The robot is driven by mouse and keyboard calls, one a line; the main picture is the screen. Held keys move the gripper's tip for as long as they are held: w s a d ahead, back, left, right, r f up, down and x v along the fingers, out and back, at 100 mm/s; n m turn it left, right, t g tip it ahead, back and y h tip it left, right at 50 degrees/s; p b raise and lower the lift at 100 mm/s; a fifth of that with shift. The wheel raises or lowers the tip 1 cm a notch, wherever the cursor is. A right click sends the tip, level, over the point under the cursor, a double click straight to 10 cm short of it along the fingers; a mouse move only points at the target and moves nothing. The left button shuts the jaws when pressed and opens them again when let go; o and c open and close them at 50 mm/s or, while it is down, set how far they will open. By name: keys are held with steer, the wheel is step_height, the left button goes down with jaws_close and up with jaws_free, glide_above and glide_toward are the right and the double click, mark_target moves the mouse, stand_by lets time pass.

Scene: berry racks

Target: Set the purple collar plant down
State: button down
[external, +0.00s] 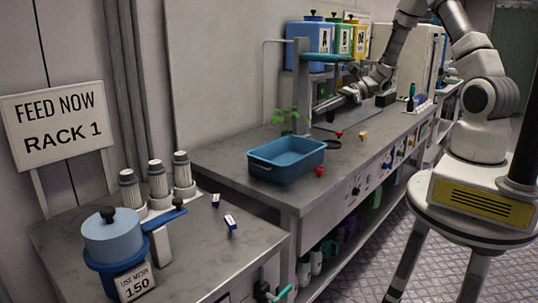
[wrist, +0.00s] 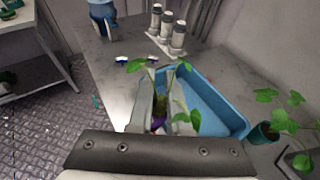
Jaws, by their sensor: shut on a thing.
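My gripper (wrist: 163,112) is shut on the purple collar plant in the wrist view. The plant's green leaves (wrist: 184,66) spread above the fingers, and its purple collar (wrist: 158,123) shows between them. The plant's base is hidden by the gripper housing. In the external view my gripper (external: 326,105) is low over the bench, behind and right of the blue tray. Green leaves (external: 290,115) show just left of it; I cannot tell whether they belong to the held plant.
The blue tray (external: 284,171) stands on the bench, and its rim (wrist: 222,92) is just right of the held plant in the wrist view. A potted plant (wrist: 264,134) stands beyond the tray. Red pieces (external: 320,171) and a yellow block (external: 363,136) lie on the bench.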

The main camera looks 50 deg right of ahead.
steer(key=shift+w+r+p, duration=0.2)
steer(key=shift+r+p, duration=1.05)
steer(key=shift+p, duration=1.4)
steer(key=shift+f, duration=0.15)
